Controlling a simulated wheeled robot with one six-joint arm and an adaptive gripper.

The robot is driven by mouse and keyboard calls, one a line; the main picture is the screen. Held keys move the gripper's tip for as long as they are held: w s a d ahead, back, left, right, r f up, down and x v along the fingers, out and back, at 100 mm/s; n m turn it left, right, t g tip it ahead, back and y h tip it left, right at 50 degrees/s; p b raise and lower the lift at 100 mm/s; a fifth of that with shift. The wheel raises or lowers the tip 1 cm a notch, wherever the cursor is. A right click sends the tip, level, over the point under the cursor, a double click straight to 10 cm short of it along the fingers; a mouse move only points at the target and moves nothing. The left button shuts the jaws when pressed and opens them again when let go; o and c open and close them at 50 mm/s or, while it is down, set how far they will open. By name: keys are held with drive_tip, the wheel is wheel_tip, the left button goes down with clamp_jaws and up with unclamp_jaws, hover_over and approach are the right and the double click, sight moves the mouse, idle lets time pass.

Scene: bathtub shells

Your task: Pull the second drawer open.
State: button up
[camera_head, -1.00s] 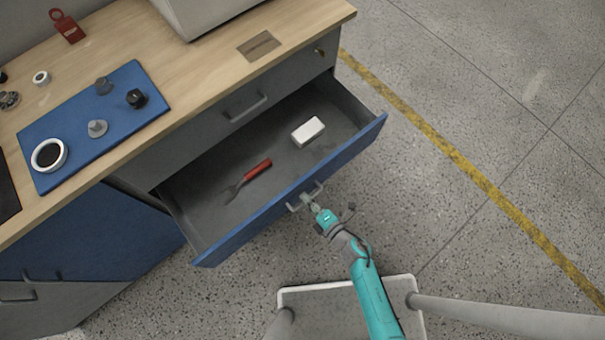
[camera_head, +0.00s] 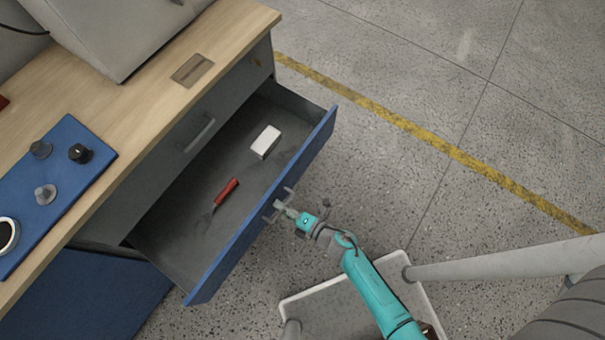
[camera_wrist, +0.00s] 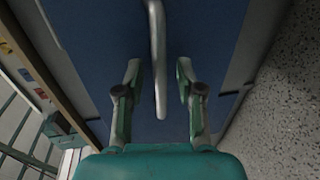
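The second drawer, with a blue front (camera_head: 262,209), stands well out from the cabinet, below a closed grey drawer (camera_head: 178,150). Its light handle (camera_head: 270,215) is on the outer face and also shows in the wrist view as a grey bar (camera_wrist: 158,50). My gripper (camera_head: 284,209) is at this handle, reaching from the floor side. In the wrist view my gripper (camera_wrist: 158,70) has its fingers apart, one on each side of the bar, with a visible gap to each. A red-handled tool (camera_head: 226,192) and a white block (camera_head: 265,141) lie inside the drawer.
The wooden worktop (camera_head: 150,110) carries a blue mat (camera_head: 75,145) with knobs and a white round piece, and a large grey box (camera_head: 110,35).

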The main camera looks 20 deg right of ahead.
drive_tip(key=v, duration=1.1)
drive_tip(key=shift+s+d, duration=0.25)
drive_tip(key=shift+s, duration=0.1)
drive_tip(key=shift+r, duration=0.1)
idle(0.5)
